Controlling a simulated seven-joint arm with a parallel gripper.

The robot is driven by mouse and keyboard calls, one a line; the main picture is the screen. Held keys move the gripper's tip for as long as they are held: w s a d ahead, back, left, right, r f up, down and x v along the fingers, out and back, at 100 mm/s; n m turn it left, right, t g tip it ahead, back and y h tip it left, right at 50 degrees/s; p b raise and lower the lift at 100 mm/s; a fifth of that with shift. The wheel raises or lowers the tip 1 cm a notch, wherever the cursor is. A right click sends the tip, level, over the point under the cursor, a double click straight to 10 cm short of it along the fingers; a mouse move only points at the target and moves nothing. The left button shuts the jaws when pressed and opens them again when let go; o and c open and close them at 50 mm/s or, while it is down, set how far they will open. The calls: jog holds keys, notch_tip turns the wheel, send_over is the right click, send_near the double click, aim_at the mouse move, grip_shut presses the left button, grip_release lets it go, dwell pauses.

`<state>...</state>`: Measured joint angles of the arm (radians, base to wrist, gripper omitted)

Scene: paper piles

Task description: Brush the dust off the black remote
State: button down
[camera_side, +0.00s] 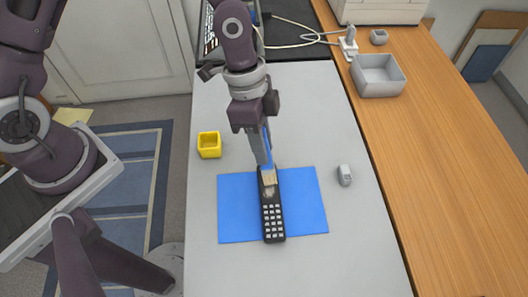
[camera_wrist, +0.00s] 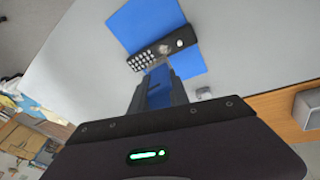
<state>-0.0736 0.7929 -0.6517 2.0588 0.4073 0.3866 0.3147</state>
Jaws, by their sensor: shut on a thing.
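The black remote (camera_side: 272,215) lies on a blue mat (camera_side: 306,203) on the pale table, its keypad toward the bottom of the side view. A greyish patch, perhaps dust or bristles, shows near its upper part. My gripper (camera_side: 266,160) points down over the remote's upper end and is shut on a blue-handled brush (camera_side: 268,176), whose pale bristles appear to touch the remote. In the wrist view the remote (camera_wrist: 141,61) lies beyond my fingers (camera_wrist: 160,88), with the blue handle between them; the bristle tip is partly hidden there.
A yellow open box (camera_side: 209,145) stands left of the mat and a small grey object (camera_side: 344,175) right of it. A grey bin (camera_side: 378,76) sits on the wooden counter (camera_side: 450,150). The table below the mat is clear.

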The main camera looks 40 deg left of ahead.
aim_at(263, 169)
notch_tip(263, 169, down, 6)
dwell(0.6)
jog(key=shift+f, duration=0.55)
dwell(3.1)
jog(key=shift+s+d+r, duration=0.1)
jog(key=shift+s+d, duration=0.25)
jog(key=shift+s, duration=0.05)
jog(key=shift+w+a, duration=0.8)
jog(key=shift+w, duration=0.05)
jog(key=shift+s+d, duration=0.8)
jog(key=shift+s, duration=0.1)
jog(key=shift+w+a, duration=0.4)
jog(key=shift+w, duration=0.1)
